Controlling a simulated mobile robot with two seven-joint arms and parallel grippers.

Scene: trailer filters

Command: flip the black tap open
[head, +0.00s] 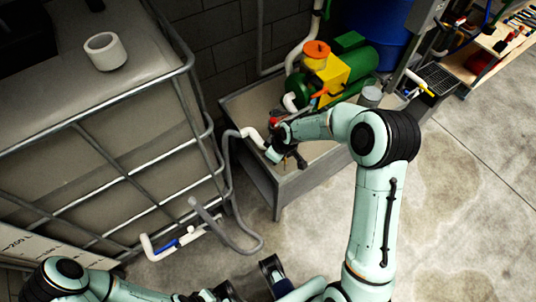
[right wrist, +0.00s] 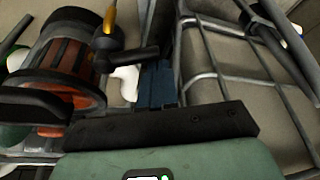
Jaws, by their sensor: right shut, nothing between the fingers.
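A black tap handle (right wrist: 125,56) with a brass-coloured piece above it shows in the right wrist view, beside a black-ringed filter housing (right wrist: 62,62) with red-orange inside. My right gripper (right wrist: 158,75) is shut and empty, its fingers just right of the handle; I cannot tell whether they touch it. In the head view my right gripper (head: 280,142) is over the grey bench and hides most of the tap area. My left arm comes in at the lower left, and its gripper (head: 215,293) is at the bottom edge, too cut off and dark to judge.
A caged tank (head: 125,140) fills the left side, with a grey hose (head: 236,235) and a white pipe with a blue valve (head: 170,245) at its foot. The grey bench (head: 245,108) holds a green and yellow pump (head: 330,72) behind my right arm. Concrete floor is free at right.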

